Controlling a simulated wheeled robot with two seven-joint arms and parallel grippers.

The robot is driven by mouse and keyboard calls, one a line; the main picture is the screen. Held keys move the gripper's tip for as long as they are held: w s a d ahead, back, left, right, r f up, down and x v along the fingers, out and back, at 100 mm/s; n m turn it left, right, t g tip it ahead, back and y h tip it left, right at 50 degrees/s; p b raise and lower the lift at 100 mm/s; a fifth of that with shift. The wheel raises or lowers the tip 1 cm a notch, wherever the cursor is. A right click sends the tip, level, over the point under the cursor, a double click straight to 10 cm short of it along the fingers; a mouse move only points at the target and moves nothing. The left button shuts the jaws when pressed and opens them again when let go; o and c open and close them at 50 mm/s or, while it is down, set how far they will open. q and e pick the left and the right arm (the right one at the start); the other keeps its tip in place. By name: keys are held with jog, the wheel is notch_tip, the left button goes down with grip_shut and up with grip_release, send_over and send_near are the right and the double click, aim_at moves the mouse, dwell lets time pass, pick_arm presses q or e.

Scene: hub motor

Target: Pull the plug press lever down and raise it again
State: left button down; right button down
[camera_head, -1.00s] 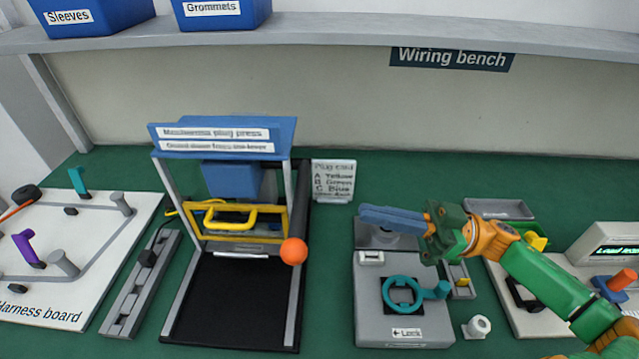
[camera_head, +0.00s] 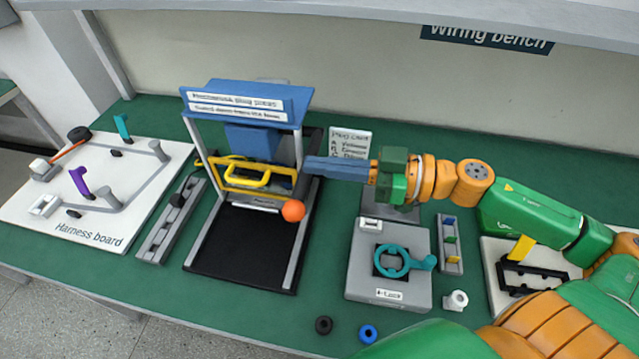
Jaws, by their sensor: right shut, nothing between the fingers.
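The plug press (camera_head: 237,101) stands on the green bench, with a blue top, grey posts and a blue ram block (camera_head: 251,140). A yellow guard with a handle (camera_head: 247,178) spans its front. The press lever is a dark bar on the press's right side with an orange ball knob (camera_head: 293,211) at its low front end. My right gripper (camera_head: 310,166) is shut and empty, its blue fingers pointing left at the press's right side, above and behind the knob. It overlaps the dark lever bar in the picture; I cannot tell whether it touches. My left gripper is not in view.
A grey fixture with a teal ring handle (camera_head: 391,261) stands right of the press. A white card (camera_head: 349,143) stands behind my right gripper. The harness board (camera_head: 60,232) lies left. A black ring (camera_head: 323,325) and a blue ring (camera_head: 368,334) lie near the front edge.

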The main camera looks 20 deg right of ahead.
jog(key=f, duration=0.3)
jog(key=shift+w+a+f, duration=0.2)
jog(key=shift+a, duration=0.1)
jog(key=shift+n, duration=0.5)
notch_tip(320, 180, down, 4)
jog(key=shift+s+f, duration=0.1)
jog(key=shift+f, duration=0.05)
